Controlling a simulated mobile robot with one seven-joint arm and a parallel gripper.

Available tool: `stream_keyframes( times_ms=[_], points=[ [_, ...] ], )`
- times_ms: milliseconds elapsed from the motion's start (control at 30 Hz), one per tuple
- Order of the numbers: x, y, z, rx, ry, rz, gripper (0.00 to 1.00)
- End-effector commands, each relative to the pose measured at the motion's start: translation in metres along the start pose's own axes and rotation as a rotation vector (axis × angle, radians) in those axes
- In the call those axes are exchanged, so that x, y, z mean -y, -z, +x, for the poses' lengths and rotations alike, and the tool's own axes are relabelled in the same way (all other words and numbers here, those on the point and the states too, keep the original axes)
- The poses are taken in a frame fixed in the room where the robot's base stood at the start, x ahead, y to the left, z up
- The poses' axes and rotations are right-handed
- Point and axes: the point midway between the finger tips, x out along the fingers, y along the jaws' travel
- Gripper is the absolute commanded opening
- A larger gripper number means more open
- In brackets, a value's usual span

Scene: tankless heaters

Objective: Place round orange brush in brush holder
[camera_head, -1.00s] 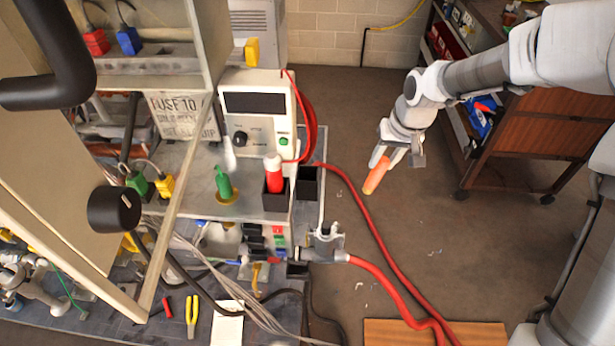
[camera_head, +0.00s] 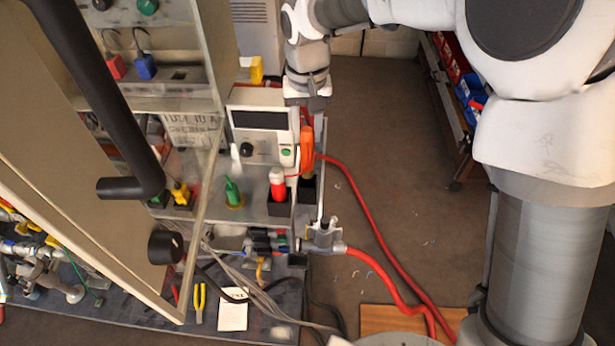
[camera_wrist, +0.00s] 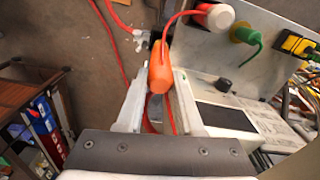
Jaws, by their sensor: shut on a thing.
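The round orange brush (camera_head: 307,150) hangs roughly upright below my gripper (camera_head: 308,113), which is shut on its upper part. The black square holder (camera_head: 308,194) stands directly under the brush at the right edge of the grey bench. The brush's lower end meets the holder's top in the head view; I cannot tell whether it is inside or just above. In the wrist view the orange brush (camera_wrist: 161,68) sits between the two pale fingers of my gripper (camera_wrist: 160,92), and its far end hides most of the holder.
The grey meter box (camera_head: 262,130) is just behind the brush. A red hose (camera_head: 380,268) runs right of the holder. An open cabinet door (camera_head: 90,190) fills the left. The floor right is mostly clear.

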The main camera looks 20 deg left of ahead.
Motion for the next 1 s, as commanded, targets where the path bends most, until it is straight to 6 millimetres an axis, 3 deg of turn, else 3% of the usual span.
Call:
stream_keyframes(
  times_ms=[133, 600, 967, 1000],
  points=[
    [-0.001, -0.002, 0.03, 0.005, -0.002, -0.001, 0.0],
    [-0.001, -0.004, 0.081, 0.003, -0.001, 0.0, 0.0],
    [-0.001, -0.004, 0.088, 0.0, 0.0, 0.0, 0.0],
    [-0.001, -0.004, 0.086, 0.0, 0.0, 0.0, 0.43]
  ],
)
